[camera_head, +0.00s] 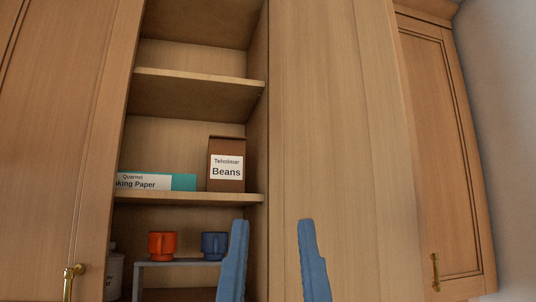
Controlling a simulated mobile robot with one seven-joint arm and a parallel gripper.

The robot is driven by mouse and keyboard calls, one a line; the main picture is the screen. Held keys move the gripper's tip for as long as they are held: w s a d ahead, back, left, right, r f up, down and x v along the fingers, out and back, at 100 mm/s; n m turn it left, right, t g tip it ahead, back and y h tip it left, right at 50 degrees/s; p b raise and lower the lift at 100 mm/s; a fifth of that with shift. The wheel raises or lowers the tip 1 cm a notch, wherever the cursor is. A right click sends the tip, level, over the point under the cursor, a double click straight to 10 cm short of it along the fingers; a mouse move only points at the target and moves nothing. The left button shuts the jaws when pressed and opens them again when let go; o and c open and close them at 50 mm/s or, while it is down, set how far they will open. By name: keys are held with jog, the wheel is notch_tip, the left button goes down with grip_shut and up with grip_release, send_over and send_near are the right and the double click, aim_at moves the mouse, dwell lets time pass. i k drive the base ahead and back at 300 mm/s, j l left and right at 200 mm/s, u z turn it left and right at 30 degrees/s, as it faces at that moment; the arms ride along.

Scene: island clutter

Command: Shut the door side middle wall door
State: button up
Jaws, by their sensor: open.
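An open wall cabinet (195,197) with shelves shows left of centre. A plain wooden panel (335,130) stands at its right side and looks like the middle door swung open. I cannot see a handle on this panel, and its lower part runs out of the picture. My gripper (272,224) shows as two blue fingers at the bottom centre. They are apart with nothing between them. The left finger overlaps the cabinet's inside and the right finger overlaps the panel. I cannot tell whether the right finger touches it.
A left door (60,140) with a brass handle (70,282) and a right door (440,150) with a brass handle (435,272) flank the opening. The shelves hold a beans box (226,150), a baking paper box (183,182), a red mug (162,245) and a blue mug (214,245).

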aim_at(344, 156)
jog(key=l+u, duration=0.95)
jog(key=l, duration=0.2)
jog(key=k+l+u, duration=0.2)
jog(key=l+u, duration=0.3)
jog(key=l, duration=1.4)
jog(key=k+u, duration=0.05)
